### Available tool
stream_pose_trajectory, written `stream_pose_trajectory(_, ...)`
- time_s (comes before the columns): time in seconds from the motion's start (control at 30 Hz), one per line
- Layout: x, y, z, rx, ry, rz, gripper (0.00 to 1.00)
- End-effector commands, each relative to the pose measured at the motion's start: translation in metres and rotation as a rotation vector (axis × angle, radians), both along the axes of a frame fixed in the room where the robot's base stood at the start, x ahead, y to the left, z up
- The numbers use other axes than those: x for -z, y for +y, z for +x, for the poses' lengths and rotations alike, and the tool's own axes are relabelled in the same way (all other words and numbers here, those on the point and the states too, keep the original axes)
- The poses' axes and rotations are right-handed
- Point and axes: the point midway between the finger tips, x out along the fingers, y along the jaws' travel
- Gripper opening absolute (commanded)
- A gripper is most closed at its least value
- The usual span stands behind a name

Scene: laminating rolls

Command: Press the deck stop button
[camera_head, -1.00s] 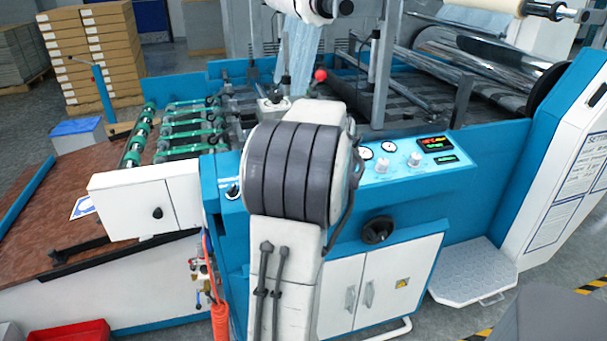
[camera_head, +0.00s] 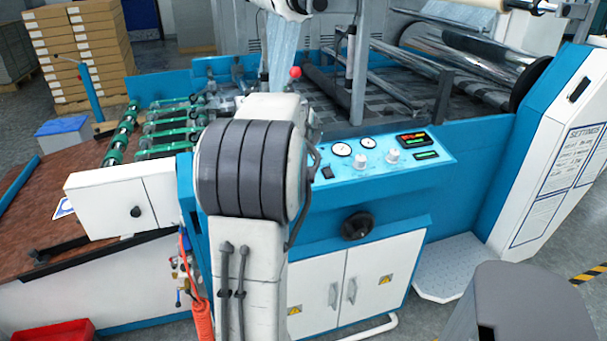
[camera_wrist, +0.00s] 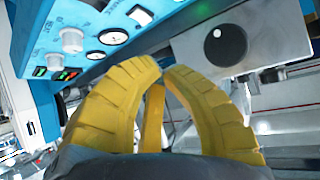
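I cannot make out a button marked as deck stop. The blue control panel (camera_head: 380,160) carries gauges, white knobs, lit displays and a small black switch (camera_head: 327,172). In the head view my arm hides the gripper and part of the machine front.
A red ball knob (camera_head: 295,72) stands above the machine deck. The white box (camera_head: 110,200) juts out at the left. A black handwheel (camera_head: 357,226) is below the panel, and a white step plate (camera_head: 445,275) lies at right. A grey object (camera_head: 520,310) is at lower right.

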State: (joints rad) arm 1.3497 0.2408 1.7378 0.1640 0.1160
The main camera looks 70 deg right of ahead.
Motion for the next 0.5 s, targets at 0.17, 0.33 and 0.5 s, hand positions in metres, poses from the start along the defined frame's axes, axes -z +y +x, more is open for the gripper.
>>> stream_pose_trajectory(0.17, 0.001, 0.000, 0.000, 0.000, 0.000, 0.001, 0.00)
stream_pose_trajectory(0.33, 0.008, -0.001, 0.001, 0.000, 0.000, 0.003, 0.00)
stream_pose_trajectory(0.5, 0.024, -0.004, 0.003, -0.002, -0.001, 0.003, 0.00)
